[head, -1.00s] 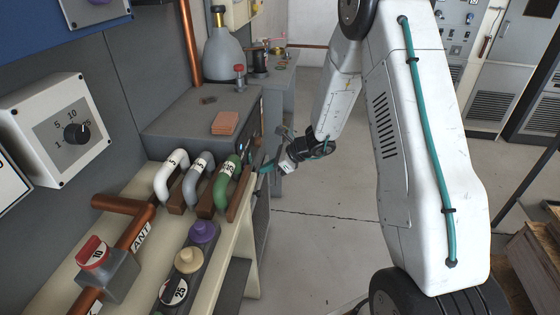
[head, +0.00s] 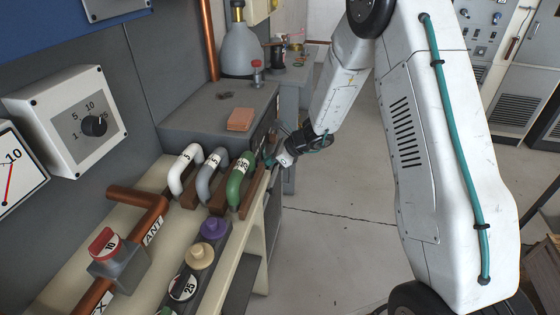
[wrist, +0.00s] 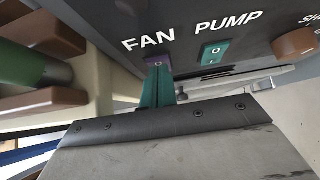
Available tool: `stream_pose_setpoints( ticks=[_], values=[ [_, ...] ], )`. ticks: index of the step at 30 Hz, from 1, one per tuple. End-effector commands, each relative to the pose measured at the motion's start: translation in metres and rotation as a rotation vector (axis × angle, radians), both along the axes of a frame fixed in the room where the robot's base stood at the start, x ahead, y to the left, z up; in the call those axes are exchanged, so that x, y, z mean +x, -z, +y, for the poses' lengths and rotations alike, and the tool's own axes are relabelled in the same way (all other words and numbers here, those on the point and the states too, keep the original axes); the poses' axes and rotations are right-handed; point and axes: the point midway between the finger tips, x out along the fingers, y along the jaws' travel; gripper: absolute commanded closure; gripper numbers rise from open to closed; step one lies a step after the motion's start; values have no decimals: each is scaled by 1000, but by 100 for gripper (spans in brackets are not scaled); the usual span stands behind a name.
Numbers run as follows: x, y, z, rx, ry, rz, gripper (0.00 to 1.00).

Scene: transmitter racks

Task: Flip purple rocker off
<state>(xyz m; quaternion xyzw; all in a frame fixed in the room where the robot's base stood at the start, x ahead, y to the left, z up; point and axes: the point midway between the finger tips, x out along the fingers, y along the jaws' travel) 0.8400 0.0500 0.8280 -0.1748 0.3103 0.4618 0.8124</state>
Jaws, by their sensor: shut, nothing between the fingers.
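The purple rocker (wrist: 157,61) is under the FAN label on a dark panel in the wrist view. Its upper part shows a 0 mark; its lower part is hidden behind my fingers. My gripper (wrist: 160,77) is shut and empty, its teal fingertips right at the rocker's lower part; I cannot tell whether they touch it. In the head view my gripper (head: 272,160) is at the front face of the grey box (head: 205,125). The rocker cannot be made out there.
A teal rocker (wrist: 213,53) under PUMP sits just right of the purple one, with a brown knob (wrist: 295,42) farther right. A green handle (head: 240,178) on brown blocks stands close left of my gripper. Open floor (head: 330,230) lies to the right.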

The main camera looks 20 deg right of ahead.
Motion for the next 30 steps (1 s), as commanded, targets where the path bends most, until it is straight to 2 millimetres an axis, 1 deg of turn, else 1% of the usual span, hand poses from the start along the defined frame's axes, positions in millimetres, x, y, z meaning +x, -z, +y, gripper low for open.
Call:
stream_pose_setpoints(
  ticks=[1,10,20,30],
  values=[
    [0,0,7,-6,-9,2,100],
    [0,-2,7,-3,-8,1,100],
    [0,-16,5,-2,-6,0,100],
    [0,-16,4,-3,-5,2,100]
  ],
)
